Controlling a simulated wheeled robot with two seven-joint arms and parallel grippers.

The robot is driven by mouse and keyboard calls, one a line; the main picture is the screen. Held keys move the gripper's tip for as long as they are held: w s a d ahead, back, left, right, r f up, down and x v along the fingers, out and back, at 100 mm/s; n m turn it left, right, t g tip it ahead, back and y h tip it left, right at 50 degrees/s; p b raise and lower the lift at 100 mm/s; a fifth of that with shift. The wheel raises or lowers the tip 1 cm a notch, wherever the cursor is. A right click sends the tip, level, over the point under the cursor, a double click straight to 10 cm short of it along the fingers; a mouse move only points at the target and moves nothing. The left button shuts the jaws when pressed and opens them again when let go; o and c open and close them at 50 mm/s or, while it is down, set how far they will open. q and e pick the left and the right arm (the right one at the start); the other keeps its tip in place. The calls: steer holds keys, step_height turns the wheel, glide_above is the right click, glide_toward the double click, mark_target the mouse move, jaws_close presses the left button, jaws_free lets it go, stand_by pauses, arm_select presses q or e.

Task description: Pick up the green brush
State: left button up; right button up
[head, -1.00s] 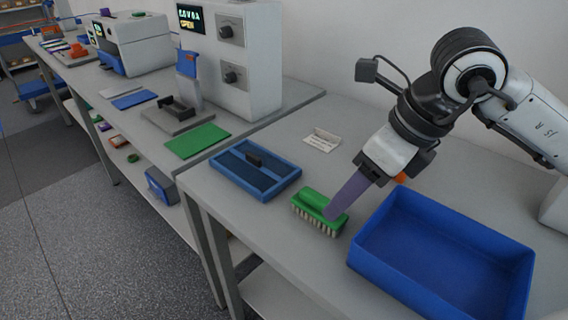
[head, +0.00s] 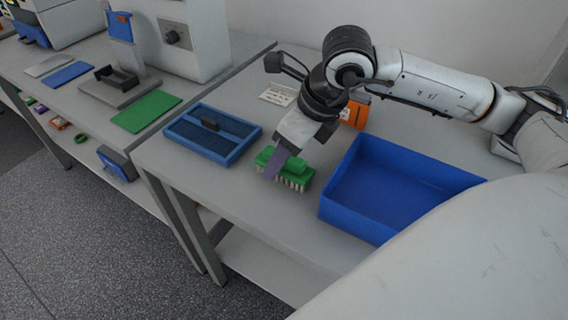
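The green brush (head: 297,171) lies on the grey table with its pale bristles down. It is between the blue tray with dark compartments and the deep blue bin. My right gripper (head: 274,168) comes down from above, and its purple finger overlaps the left part of the brush in the picture. Only one finger shows clearly, so I cannot tell how wide the gripper is or whether it touches the brush. My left gripper is not in view.
The blue tray (head: 184,153) is left of the brush. The empty blue bin (head: 400,190) is close on the right. An orange item (head: 355,113) and a white card (head: 278,94) lie behind. A green mat (head: 147,111) lies on the neighbouring bench.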

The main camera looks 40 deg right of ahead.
steer(key=shift+w+f, duration=0.1)
steer(key=shift+f, duration=0.05)
steer(key=shift+f+b, duration=0.25)
steer(key=shift+b, duration=0.3)
stand_by(0.4)
steer(key=c, duration=1.3)
steer(key=shift+r, duration=0.2)
step_height(320, 180, up, 10)
steer(key=shift+r+p, duration=0.1)
steer(key=shift+p, duration=0.55)
steer(key=o, duration=0.5)
steer(key=shift+c, duration=1.1)
